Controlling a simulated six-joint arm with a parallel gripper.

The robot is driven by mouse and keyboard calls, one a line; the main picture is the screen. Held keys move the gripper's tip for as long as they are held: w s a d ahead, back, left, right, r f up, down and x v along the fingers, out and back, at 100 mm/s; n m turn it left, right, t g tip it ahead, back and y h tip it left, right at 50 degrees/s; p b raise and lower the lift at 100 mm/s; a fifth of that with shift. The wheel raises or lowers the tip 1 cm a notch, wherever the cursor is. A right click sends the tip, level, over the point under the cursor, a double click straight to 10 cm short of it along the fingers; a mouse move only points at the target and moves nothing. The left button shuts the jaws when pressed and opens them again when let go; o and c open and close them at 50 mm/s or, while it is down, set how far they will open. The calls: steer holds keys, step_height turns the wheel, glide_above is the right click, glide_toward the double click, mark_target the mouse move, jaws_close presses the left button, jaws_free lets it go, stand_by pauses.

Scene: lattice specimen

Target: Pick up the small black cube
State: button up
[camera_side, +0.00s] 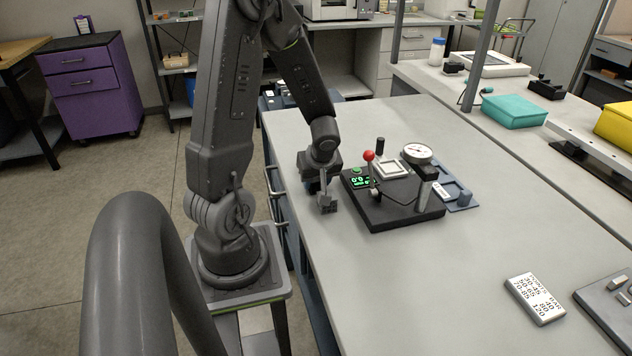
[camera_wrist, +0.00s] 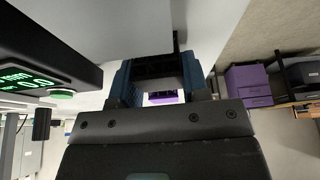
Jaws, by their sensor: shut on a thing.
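The small black cube (camera_side: 328,206) looks dark grey in the side view, with an open, lattice-like surface. It is at the lower end of my gripper (camera_side: 325,196), just left of the black-based test device. In the wrist view a dark lattice body (camera_wrist: 155,67) sits between the two blue fingers of my gripper (camera_wrist: 158,76), which are shut on it from both sides. The fingers hide its sides. I cannot tell whether its underside touches the table.
The test device (camera_side: 390,212) has a green readout, a red-knobbed lever (camera_side: 369,156) and a dial gauge (camera_side: 418,152). The bench (camera_side: 420,270) is clear in front of the device.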

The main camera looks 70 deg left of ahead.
steer(key=shift+r, duration=0.1)
step_height(320, 180, up, 16)
steer(key=w+d+m+t+h, duration=0.1)
steer(key=w+m+t+h, duration=0.35)
steer(key=w+m, duration=1.35)
steer(key=shift+w+d+f, duration=0.1)
steer(key=shift+w+f, duration=0.15)
steer(key=shift+f, duration=1.55)
steer(key=shift+w+d+f, duration=0.1)
steer(key=shift+w+f, duration=0.15)
steer(key=shift+f, duration=1.5)
steer(key=shift+w+d+f, duration=0.1)
steer(key=shift+w+f, duration=0.15)
steer(key=shift+f, duration=1.55)
steer(key=o, duration=0.4)
steer(key=c, duration=0.4)
steer(key=shift+f, duration=0.1)
